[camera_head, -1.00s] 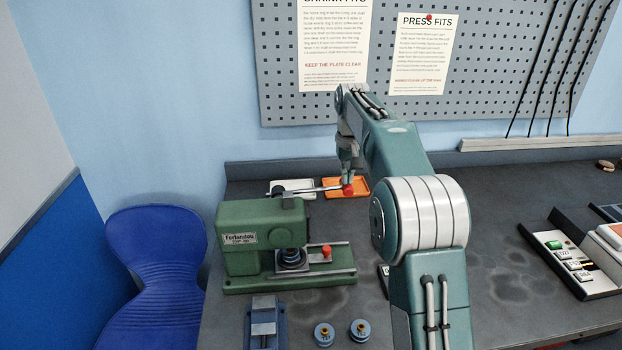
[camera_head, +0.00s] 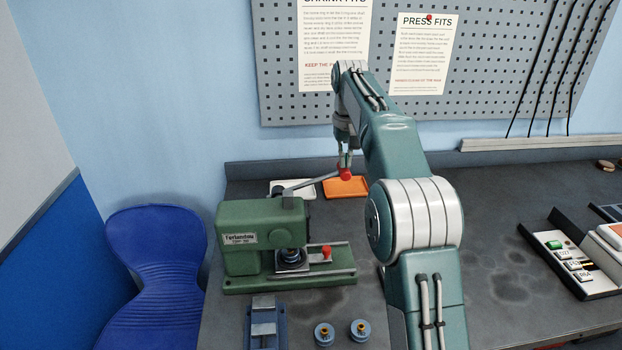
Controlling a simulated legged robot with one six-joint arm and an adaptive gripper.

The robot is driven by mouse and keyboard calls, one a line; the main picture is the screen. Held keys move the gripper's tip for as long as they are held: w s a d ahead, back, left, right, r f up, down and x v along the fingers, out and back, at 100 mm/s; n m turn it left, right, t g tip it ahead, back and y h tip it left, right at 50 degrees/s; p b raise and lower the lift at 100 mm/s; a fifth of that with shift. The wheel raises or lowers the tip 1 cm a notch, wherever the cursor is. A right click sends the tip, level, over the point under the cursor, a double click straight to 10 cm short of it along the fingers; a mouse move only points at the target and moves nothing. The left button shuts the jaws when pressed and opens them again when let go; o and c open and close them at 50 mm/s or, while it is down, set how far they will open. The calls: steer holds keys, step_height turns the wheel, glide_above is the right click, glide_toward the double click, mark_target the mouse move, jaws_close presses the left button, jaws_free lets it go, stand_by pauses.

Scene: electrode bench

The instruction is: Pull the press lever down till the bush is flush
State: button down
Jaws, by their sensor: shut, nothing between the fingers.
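The green press (camera_head: 262,215) stands at the left of the bench. Its grey lever (camera_head: 310,184) slopes up to the right from the press top and ends in a red ball knob (camera_head: 345,174). My gripper (camera_head: 345,166) points down, shut and empty, right at the knob. I cannot tell whether it touches the knob. Below the press head, a dark round part with blue on it (camera_head: 291,256) sits on the press bed. The bush and its fit are too small and shaded to tell apart.
A white tray (camera_head: 279,195) and an orange tray (camera_head: 357,187) lie behind the press. A red-knobbed slide (camera_head: 326,251) is at its base. A blue-grey fixture (camera_head: 264,325) and two round blue pieces (camera_head: 324,333) are in front. A control box (camera_head: 566,262) stands right.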

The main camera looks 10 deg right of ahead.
steer(key=shift+a+r, duration=0.2)
steer(key=shift+r, duration=0.6)
steer(key=shift+w+r, duration=0.15)
steer(key=shift+r, duration=1.8)
steer(key=shift+s+r, duration=0.2)
steer(key=shift+r, duration=0.35)
steer(key=shift+r, duration=0.1)
